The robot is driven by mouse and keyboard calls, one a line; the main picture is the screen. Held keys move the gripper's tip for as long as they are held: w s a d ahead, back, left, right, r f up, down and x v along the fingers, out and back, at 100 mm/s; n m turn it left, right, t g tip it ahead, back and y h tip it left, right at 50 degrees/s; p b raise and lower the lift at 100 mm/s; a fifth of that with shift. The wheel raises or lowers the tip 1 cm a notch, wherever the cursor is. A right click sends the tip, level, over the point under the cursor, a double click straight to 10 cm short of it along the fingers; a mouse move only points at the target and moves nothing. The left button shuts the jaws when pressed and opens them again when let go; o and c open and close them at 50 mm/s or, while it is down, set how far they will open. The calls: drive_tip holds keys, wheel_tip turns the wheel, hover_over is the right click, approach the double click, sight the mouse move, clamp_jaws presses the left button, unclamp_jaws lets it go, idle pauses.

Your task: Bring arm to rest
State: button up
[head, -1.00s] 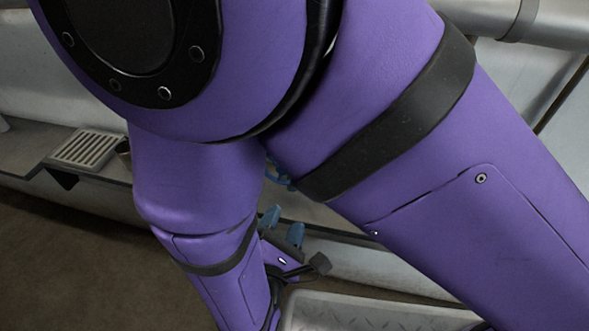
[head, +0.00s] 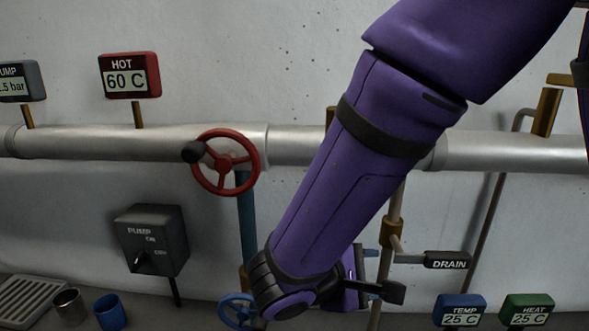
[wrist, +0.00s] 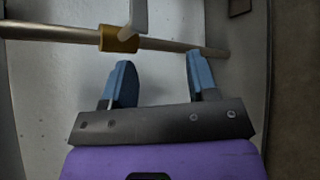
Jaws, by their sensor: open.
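My purple arm crosses the head view from the upper right down to the bottom middle, in front of the wall and pipes. My gripper (wrist: 160,78) shows in the wrist view with its two blue fingers spread apart and nothing between them. Beyond the fingers there are a thin pipe (wrist: 60,32) and a brass fitting (wrist: 118,39), apart from them as far as I can tell. In the head view the gripper is mostly hidden behind my wrist, with only a little blue showing near the drain pipe.
A red handwheel (head: 226,162) sits on the large horizontal pipe (head: 75,142). A blue handwheel (head: 237,311) is beside my wrist. A drain handle (head: 447,260) is to its right. A pump switch box (head: 152,241), a blue cup (head: 110,311) and a metal cup (head: 69,307) are left.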

drive_tip(key=d+r+m+g, duration=0.1)
drive_tip(key=d, duration=0.1)
drive_tip(key=d+r+m+g, duration=0.1)
drive_tip(key=d, duration=0.1)
drive_tip(key=d+r+m+g+y, duration=0.1)
drive_tip(key=d+g, duration=0.1)
drive_tip(key=shift+s+d+r+m, duration=0.35)
drive_tip(key=shift+r+m, duration=0.05)
drive_tip(key=s+d+r+m+t+y, duration=0.2)
drive_tip(key=s+d+r+m+y, duration=0.7)
drive_tip(key=d+r+y, duration=0.1)
drive_tip(key=shift+s+d+r+m, duration=0.4)
drive_tip(key=shift+d+r, duration=0.35)
drive_tip(key=shift+r, duration=0.1)
